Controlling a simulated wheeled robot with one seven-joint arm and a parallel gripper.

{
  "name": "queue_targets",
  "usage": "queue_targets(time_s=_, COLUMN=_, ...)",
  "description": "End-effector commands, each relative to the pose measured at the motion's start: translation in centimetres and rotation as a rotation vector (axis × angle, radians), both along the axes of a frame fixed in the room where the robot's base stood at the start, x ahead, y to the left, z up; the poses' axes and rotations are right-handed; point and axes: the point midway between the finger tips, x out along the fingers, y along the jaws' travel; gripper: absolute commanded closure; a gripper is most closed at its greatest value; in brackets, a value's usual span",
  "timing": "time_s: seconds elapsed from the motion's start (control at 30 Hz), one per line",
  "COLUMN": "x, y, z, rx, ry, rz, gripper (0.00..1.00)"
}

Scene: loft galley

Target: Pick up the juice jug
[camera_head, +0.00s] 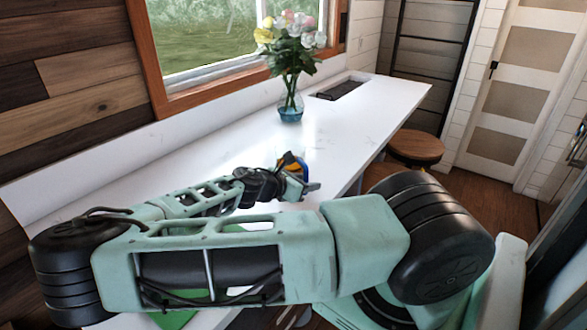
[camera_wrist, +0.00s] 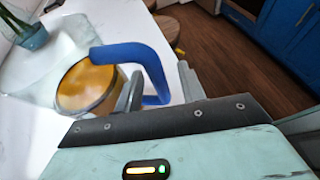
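The juice jug (camera_wrist: 84,88) stands on the white counter, orange inside, with a blue handle (camera_wrist: 150,62) toward my gripper. In the head view the jug (camera_head: 301,170) is mostly hidden behind my arm and wrist; only bits of blue and orange show. My gripper (camera_wrist: 160,88) is at the handle, its two fingers apart. The upright part of the handle lies between the fingers in the wrist view. The fingers look open around it; I cannot tell whether either one touches it.
A blue glass vase of flowers (camera_head: 290,105) stands on the counter (camera_head: 215,150) beyond the jug. A dark inset (camera_head: 340,90) lies farther back. Round wooden stools (camera_head: 416,146) stand along the counter's right edge. The counter's far stretch is mostly clear.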

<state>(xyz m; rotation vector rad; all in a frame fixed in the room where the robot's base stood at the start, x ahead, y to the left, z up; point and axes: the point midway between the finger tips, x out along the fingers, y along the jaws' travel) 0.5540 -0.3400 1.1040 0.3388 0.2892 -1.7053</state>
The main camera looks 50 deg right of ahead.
Motion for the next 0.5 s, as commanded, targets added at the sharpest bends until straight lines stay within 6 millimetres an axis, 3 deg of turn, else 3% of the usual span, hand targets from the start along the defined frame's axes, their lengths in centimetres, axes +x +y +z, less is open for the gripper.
queue_targets(time_s=0.13, x=-0.32, y=-1.5, z=-0.43, rx=0.0, ry=0.002, rz=-0.001, gripper=0.6)
queue_targets(time_s=0.4, x=-0.27, y=-1.71, z=-0.78, rx=0.001, ry=-0.001, rz=0.002, gripper=0.6)
queue_targets(time_s=0.5, x=-0.28, y=-1.7, z=-0.78, rx=0.001, ry=-0.001, rz=0.001, gripper=0.85)
